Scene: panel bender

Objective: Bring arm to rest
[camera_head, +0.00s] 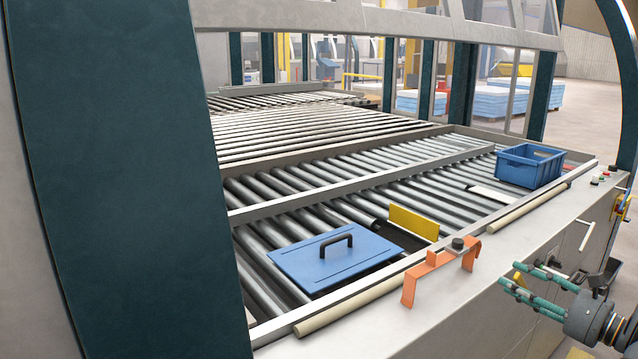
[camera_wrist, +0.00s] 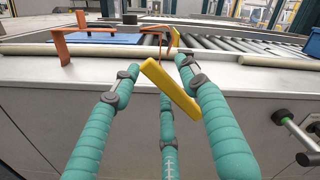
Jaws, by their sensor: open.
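My gripper (camera_head: 535,284) is at the lower right of the head view, in front of the machine's front face. In the wrist view its teal fingers (camera_wrist: 158,76) are spread apart and open. A yellow bar (camera_wrist: 171,91) lies tilted between the fingers. A bit of yellow also shows beside the fingers in the head view (camera_head: 518,280). I cannot tell whether the fingers touch the bar or what it is fixed to. My wrist (camera_head: 596,318) is at the right edge of the head view.
An orange bracket (camera_head: 437,268) with a black knob stands on the machine's front ledge. Behind it, a blue lid with a black handle (camera_head: 330,262), an upright yellow plate (camera_head: 413,222) and a blue bin (camera_head: 529,167) are on the roller bed. A handle (camera_head: 586,235) protrudes from the front face.

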